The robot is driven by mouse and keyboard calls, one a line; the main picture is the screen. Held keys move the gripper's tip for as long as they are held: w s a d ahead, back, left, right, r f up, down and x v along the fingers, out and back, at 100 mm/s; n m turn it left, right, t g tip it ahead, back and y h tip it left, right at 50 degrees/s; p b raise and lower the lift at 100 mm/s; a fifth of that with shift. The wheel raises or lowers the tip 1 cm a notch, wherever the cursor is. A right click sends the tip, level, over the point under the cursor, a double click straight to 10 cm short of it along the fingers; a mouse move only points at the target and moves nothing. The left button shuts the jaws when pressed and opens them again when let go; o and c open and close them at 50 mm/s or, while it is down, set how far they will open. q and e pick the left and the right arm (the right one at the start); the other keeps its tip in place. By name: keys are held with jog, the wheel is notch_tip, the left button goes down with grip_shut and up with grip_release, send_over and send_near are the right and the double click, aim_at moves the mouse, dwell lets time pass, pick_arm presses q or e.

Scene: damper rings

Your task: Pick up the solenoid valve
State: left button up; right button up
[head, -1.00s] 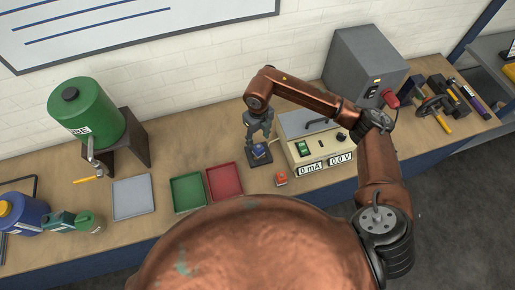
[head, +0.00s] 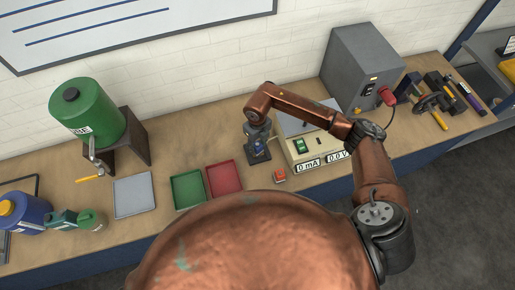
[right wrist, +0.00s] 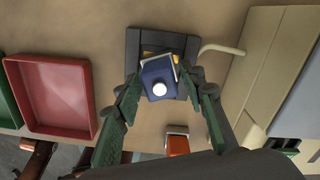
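The solenoid valve (right wrist: 159,80) is a blue block with a round white top, seen from above in the right wrist view. It sits on a dark base (right wrist: 185,50) on the bench; in the head view it is mostly hidden by my right gripper (head: 259,143). My right gripper is open, with its fingers (right wrist: 162,110) on either side of the valve's near part; I cannot tell whether they touch it. My left gripper is not in view.
A beige meter box (head: 305,145) stands close on the right, and a small red-orange block (right wrist: 177,142) lies in front. A red tray (head: 224,179) and a green tray (head: 188,190) lie to the left. A pale tube (right wrist: 222,48) runs from the dark base towards the meter box.

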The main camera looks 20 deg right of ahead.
grip_shut()
jog(key=shift+r, duration=0.15)
dwell(0.4)
